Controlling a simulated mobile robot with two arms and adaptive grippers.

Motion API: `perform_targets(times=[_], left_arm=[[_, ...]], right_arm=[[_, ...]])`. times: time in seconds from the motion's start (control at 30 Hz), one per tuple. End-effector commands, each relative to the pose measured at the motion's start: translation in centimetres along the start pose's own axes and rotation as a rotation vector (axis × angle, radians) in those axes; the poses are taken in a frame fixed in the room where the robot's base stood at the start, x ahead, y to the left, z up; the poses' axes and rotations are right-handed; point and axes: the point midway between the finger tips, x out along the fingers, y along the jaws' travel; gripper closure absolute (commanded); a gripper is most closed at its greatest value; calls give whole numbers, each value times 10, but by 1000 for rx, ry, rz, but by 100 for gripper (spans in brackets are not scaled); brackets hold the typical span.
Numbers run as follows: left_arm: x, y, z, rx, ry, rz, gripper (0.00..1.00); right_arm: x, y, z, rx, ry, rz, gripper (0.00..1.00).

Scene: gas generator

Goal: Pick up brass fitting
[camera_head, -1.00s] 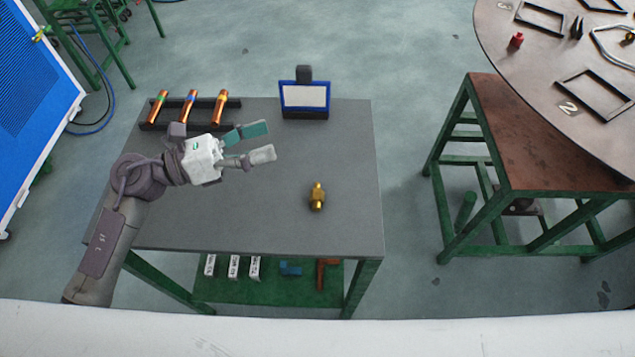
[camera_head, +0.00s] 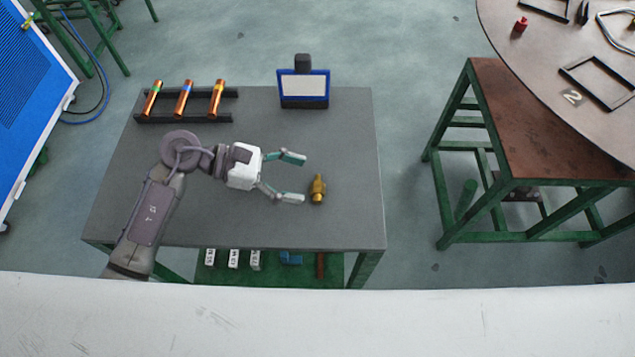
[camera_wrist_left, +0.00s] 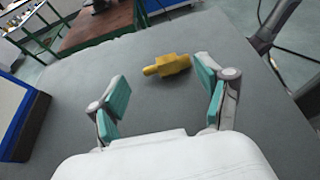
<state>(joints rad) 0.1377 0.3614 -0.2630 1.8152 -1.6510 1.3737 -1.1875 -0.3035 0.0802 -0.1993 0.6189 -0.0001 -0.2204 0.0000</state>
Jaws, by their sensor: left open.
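The brass fitting (camera_head: 317,189) stands or lies on the grey table (camera_head: 350,225), right of its middle. My left gripper (camera_head: 297,178) is open and empty, just left of the fitting in the head view, with its fingertips apart from it. In the left wrist view the fitting (camera_wrist_left: 167,65) appears ahead of the two spread fingers (camera_wrist_left: 163,90), between their lines and not touched. My right gripper is not in view.
A blue-framed display (camera_head: 303,88) stands at the table's back edge. A dark rack (camera_head: 150,119) with copper tubes is at the back left. A round table (camera_head: 545,65) stands to the right. Table space around the fitting is clear.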

Motion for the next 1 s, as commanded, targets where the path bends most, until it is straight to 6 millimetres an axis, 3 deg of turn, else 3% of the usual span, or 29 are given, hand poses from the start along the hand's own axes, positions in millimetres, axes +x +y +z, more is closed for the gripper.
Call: perform_targets(times=[0.17,0.3,0.6,1.0], left_arm=[[26,0,6,-5,-6,-2,23],[43,1,3,-3,-3,-1,23],[49,1,0,-1,0,-1,23],[48,1,0,-1,-1,0,89]], right_arm=[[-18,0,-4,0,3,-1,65],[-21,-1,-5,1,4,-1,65],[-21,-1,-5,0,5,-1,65],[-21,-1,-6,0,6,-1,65]])
